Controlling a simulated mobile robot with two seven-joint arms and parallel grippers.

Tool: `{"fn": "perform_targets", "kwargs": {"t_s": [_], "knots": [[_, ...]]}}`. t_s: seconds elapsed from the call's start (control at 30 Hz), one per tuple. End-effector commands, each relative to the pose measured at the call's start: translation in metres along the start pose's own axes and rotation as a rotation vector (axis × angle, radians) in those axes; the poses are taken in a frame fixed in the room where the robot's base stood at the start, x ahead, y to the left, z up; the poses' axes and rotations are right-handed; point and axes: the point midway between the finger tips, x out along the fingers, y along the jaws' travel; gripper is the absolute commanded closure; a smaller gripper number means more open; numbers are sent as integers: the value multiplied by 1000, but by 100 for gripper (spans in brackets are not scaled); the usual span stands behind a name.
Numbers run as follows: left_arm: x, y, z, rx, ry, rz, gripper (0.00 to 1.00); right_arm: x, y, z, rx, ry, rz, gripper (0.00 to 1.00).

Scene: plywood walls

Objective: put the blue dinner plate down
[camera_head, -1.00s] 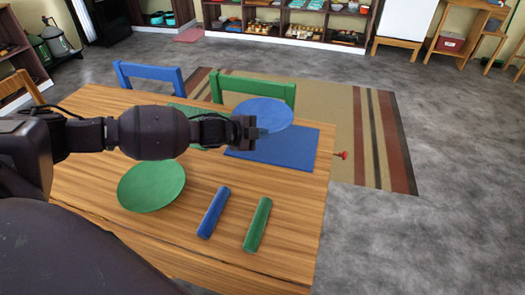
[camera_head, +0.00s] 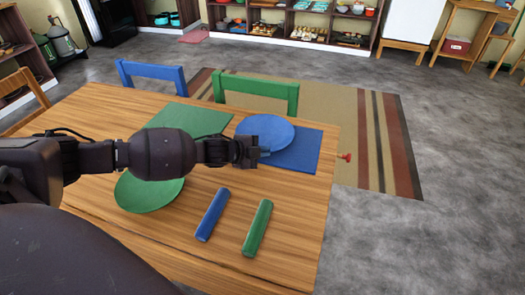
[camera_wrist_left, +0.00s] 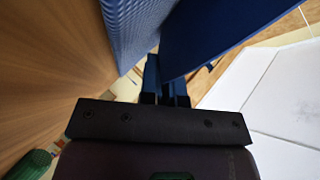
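The blue dinner plate (camera_head: 265,130) is held at its near edge by my left gripper (camera_head: 262,151). In the left wrist view the plate (camera_wrist_left: 215,30) runs between the fingers (camera_wrist_left: 166,85), which are shut on it. The plate is over the left part of the blue placemat (camera_head: 300,155) and covers some of it. The textured blue mat (camera_wrist_left: 130,30) shows close beside the plate in the wrist view. I cannot tell whether the plate touches it. My right gripper is not in view.
A green placemat (camera_head: 200,118) lies left of the plate on the wooden table (camera_head: 290,200). A green plate (camera_head: 148,194), a blue roll (camera_head: 212,215) and a green roll (camera_head: 257,228) lie nearer. Blue (camera_head: 152,74) and green (camera_head: 257,90) chairs stand behind the table.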

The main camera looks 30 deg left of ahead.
Motion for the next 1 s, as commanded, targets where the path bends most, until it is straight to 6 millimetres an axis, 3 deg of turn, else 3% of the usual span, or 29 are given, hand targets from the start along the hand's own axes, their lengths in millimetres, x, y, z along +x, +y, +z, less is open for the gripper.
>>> {"fn": "perform_targets", "kwargs": {"t_s": [0.53, 0.6, 1.0], "knots": [[6, 14, 7, -5, -2, 7, 100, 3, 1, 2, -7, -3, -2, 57], [6, 16, 8, -8, -2, 9, 85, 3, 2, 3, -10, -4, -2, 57], [3, 14, 5, -16, -3, 14, 85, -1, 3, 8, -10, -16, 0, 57]]}}
